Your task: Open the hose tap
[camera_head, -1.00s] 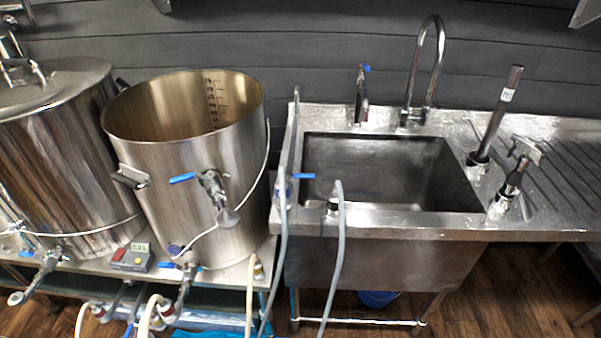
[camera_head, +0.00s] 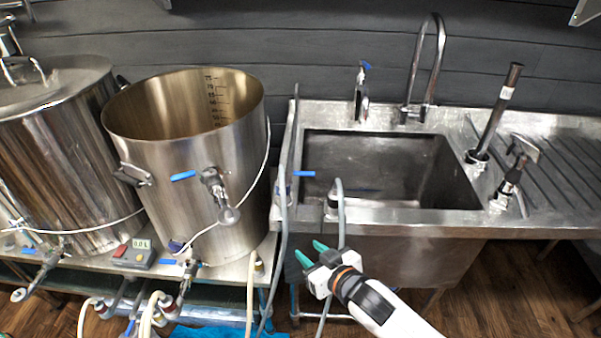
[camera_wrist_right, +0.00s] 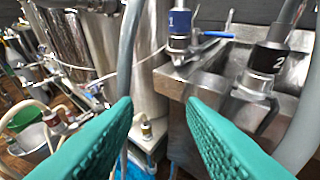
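A hose tap with a blue lever (camera_head: 303,174) stands at the front left corner of the sink, with a grey hose (camera_head: 283,235) at it. My right gripper (camera_head: 311,251) has teal fingers, open and empty, in front of the sink and below the tap. In the wrist view the fingers (camera_wrist_right: 160,110) are apart, with nothing between them. My left gripper is not in view.
The steel sink (camera_head: 360,220) has a curved faucet (camera_head: 437,60) behind it. A large open kettle (camera_head: 150,170) with a blue-lever valve (camera_head: 183,176) stands to the left. Hoses hang near my right gripper. The floor at front right is clear.

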